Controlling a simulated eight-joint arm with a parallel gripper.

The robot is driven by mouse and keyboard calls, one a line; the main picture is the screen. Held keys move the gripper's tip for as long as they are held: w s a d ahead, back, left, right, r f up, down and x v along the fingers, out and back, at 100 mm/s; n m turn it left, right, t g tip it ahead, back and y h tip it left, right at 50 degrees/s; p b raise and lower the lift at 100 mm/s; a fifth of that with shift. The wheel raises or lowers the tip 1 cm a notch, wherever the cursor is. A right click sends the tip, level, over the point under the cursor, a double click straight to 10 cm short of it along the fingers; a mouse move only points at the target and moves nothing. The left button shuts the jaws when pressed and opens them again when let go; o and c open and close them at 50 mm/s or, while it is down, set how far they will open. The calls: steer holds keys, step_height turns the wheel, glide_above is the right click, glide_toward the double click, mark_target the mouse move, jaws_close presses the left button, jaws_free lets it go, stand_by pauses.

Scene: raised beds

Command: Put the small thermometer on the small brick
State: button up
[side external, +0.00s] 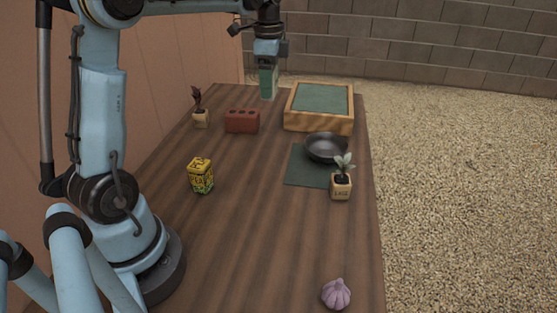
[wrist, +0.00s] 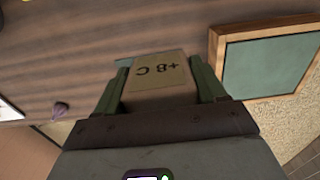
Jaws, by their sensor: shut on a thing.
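The small brick (side external: 242,121), red with holes in its top, lies on the wooden table toward the far left in the side view. My gripper (side external: 268,86) is beyond it and slightly to its right, near the table's far edge. In the wrist view, my gripper (wrist: 158,82) has its green fingers shut on a pale tan block marked "+8 C", which I take as the small thermometer (wrist: 158,72). In the side view the held thermometer is mostly hidden by the fingers. The brick cannot be made out in the wrist view.
A wood-framed green tray (side external: 290,118) stands right of my gripper. A dark bowl (side external: 326,148) sits on a green mat (side external: 305,178), with a potted plant (side external: 341,187) beside it. Another small pot (side external: 201,118), a yellow tin (side external: 201,175) and garlic (side external: 336,294) stand apart. The table's middle is clear.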

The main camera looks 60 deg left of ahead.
steer(key=a, duration=0.3)
glide_above(242, 112)
step_height(242, 112, down, 6)
steer(key=shift+d+f, duration=0.15)
steer(key=shift+f, duration=2.1)
steer(key=shift+f, duration=0.1)
steer(key=o, duration=1.1)
